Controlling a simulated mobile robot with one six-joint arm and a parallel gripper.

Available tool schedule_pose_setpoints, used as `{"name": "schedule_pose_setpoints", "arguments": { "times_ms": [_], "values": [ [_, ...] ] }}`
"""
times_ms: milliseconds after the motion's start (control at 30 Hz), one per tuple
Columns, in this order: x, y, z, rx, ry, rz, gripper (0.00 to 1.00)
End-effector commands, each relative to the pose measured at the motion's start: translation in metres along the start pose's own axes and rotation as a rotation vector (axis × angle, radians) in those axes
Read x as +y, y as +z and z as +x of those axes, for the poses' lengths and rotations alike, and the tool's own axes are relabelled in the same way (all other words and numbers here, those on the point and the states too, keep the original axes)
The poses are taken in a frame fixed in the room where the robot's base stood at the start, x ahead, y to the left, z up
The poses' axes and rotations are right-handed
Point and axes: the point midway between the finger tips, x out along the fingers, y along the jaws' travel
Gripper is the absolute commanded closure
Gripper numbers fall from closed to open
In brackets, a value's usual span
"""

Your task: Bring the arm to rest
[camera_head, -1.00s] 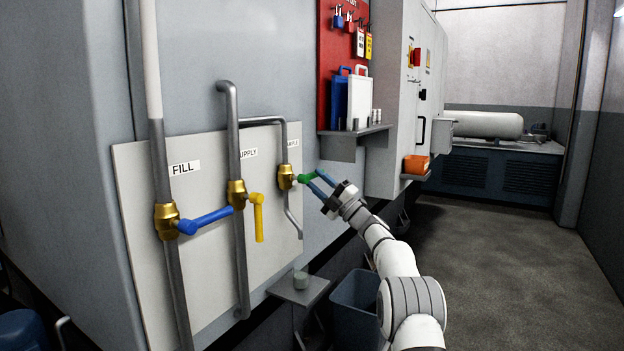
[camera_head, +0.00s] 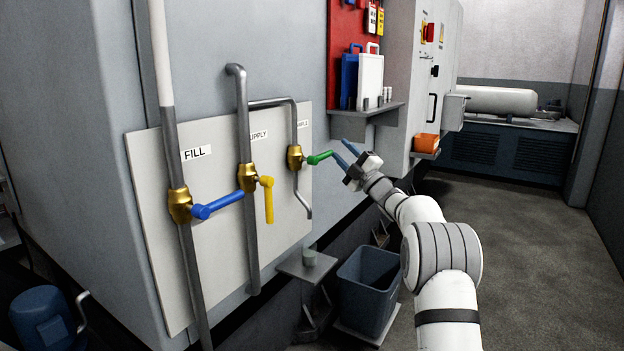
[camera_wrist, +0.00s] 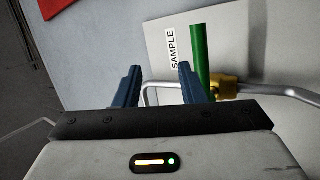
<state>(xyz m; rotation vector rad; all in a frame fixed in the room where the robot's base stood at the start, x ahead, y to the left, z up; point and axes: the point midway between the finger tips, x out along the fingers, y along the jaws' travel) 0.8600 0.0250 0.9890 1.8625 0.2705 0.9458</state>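My gripper (camera_head: 340,147) is open and empty, its two blue fingers apart at the right end of the valve panel (camera_head: 220,240). The green handle (camera_head: 319,157) of the sample valve (camera_head: 294,158) points right, toward the fingers. In the wrist view, a gap shows between my fingertips (camera_wrist: 158,69). The green handle (camera_wrist: 201,60) stands just right of the right finger there, outside the gap. I cannot tell whether the finger touches it. The sample label (camera_wrist: 173,47) and a bent pipe (camera_wrist: 160,93) lie beyond the fingers.
The blue fill handle (camera_head: 217,206) points right; the yellow supply handle (camera_head: 268,202) points down. A shelf (camera_head: 367,112) with blue and white boards is above my gripper. A grey bin (camera_head: 368,290) and small ledge (camera_head: 305,268) are below. Open floor (camera_head: 530,240) lies right.

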Motion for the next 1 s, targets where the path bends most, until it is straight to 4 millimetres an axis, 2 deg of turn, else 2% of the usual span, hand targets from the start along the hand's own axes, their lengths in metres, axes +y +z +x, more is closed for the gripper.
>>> {"name": "schedule_pose_setpoints", "arguments": {
  "times_ms": [33,100,233,367,467,567,667,900,1000],
  "values": [
    [0.037,-0.009,0.014,-0.084,-0.013,0.036,0.64],
    [0.063,-0.013,0.018,-0.22,-0.038,0.103,0.64],
    [0.102,-0.025,0.006,-0.474,-0.086,0.238,0.64],
    [0.13,-0.048,-0.024,-0.726,-0.138,0.384,0.64],
    [0.146,-0.075,-0.059,-0.917,-0.181,0.5,0.64],
    [0.156,-0.11,-0.102,-1.108,-0.228,0.62,0.64],
    [0.162,-0.154,-0.151,-1.297,-0.281,0.741,0.64],
    [0.167,-0.281,-0.276,-1.722,-0.43,1.005,0.64],
    [0.167,-0.327,-0.317,-1.855,-0.489,1.084,0.64]
  ]
}}
